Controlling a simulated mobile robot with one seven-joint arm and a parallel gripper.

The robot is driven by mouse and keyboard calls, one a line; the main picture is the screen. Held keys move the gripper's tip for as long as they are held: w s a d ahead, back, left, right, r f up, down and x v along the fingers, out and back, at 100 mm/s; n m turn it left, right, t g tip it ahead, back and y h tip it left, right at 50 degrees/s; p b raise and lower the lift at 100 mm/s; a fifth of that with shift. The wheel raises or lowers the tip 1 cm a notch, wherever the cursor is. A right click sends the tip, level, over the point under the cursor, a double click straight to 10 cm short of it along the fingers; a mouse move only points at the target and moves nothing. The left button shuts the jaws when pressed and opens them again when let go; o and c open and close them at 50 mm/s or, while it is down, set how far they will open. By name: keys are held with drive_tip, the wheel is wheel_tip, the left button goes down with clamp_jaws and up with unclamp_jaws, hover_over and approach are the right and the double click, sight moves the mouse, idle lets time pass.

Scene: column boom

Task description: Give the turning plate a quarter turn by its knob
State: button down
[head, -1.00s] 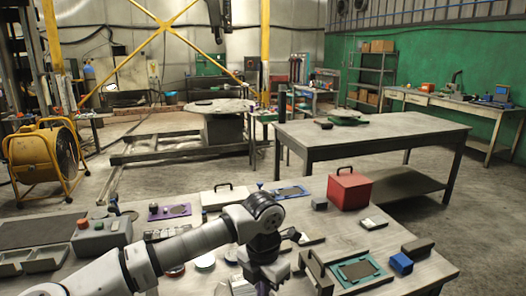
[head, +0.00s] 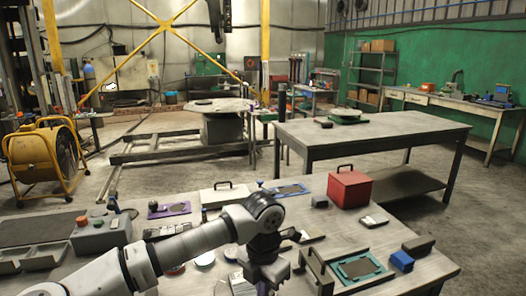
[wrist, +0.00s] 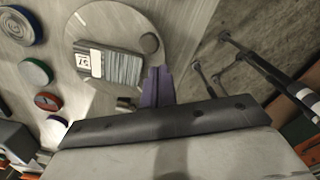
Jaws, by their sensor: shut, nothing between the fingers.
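The turning plate (wrist: 88,25) is a pale grey disc, seen from above in the wrist view. A ribbed grey block with a white label reading "15" lies on it. A dark round knob (wrist: 149,42) stands near its right edge. My gripper (wrist: 157,72) is shut and empty, its purple fingers at the plate's lower right edge, just below the knob in the picture. I see a gap between fingertips and knob; their height difference is unclear.
Round coloured discs (wrist: 42,72) lie left of the plate. Dark rods with knobbed ends (wrist: 240,52) stand to its right.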

drive_tip(key=shift+f+b, duration=2.1)
drive_tip(key=shift+f, duration=0.1)
drive_tip(key=shift+f, duration=0.1)
drive_tip(key=shift+d, duration=0.15)
drive_tip(key=shift+w+d+b, duration=0.25)
drive_tip(key=shift+b, duration=0.1)
drive_tip(key=shift+w+d, duration=0.1)
drive_tip(key=shift+w+d+b, duration=0.2)
drive_tip(key=shift+w+b, duration=0.1)
drive_tip(key=shift+b, duration=0.05)
